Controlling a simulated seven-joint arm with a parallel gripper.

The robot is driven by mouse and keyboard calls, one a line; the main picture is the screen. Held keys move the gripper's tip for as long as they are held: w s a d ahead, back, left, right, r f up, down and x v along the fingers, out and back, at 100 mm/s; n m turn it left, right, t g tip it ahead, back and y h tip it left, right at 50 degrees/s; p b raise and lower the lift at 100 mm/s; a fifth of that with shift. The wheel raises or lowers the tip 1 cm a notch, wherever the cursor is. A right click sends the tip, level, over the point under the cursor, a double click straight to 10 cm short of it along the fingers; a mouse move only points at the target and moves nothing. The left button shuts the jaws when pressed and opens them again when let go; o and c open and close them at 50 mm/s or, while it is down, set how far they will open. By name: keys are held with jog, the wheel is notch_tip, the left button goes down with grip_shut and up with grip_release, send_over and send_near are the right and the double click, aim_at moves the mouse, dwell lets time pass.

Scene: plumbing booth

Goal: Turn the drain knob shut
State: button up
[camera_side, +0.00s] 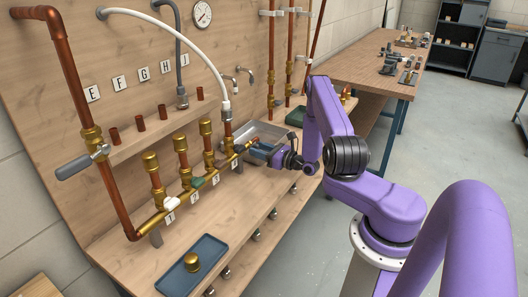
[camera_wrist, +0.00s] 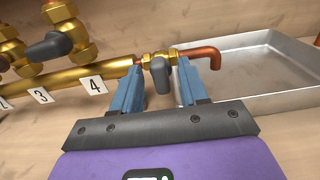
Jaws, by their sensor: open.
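The drain knob (camera_wrist: 160,75) is a small grey handle on a brass valve at the right end of the brass manifold (camera_wrist: 70,78), in the wrist view. A copper elbow spout (camera_wrist: 202,52) leads right from that valve. My gripper (camera_wrist: 160,70) is open, with one blue finger on each side of the knob. Whether either finger touches it I cannot tell. In the side view my gripper (camera_side: 262,151) is at the far end of the manifold (camera_side: 180,205), and the knob is hidden or too small to make out there.
A metal tray (camera_wrist: 275,90) lies under and right of the spout. A blue tray (camera_side: 207,250) with a brass fitting (camera_side: 192,262) lies at the bench's near end. A white hose (camera_side: 190,32) arches above.

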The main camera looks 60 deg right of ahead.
jog(key=s, duration=1.7)
jog(key=shift+s, duration=0.2)
jog(key=w+a+r+n+g+y, duration=0.1)
jog(key=a+r+n+g+y, duration=0.3)
jog(key=a+n+g+y, duration=0.4)
jog(key=w+a+r+n+g+y, duration=0.2)
jog(key=a+r+n+g+y, duration=0.35)
jog(key=a+n+y, duration=0.4)
jog(key=s+a+r+n+g+h, duration=0.1)
jog(key=s+a+r+n+h, duration=0.2)
jog(key=n, duration=0.7)
jog(key=s+a+r+n+g+h, duration=0.2)
jog(key=s+a+n+h, duration=0.3)
jog(key=s+n+h, duration=0.3)
jog(key=s+a+r+n+g+h, duration=0.1)
jog(key=s+a+r+n+h, duration=0.2)
jog(key=n, duration=1)
jog(key=s+a+h, duration=0.1)
jog(key=s+h, duration=0.2)
jog(key=shift+s+a+r, duration=0.15)
jog(key=shift+a+r, duration=0.25)
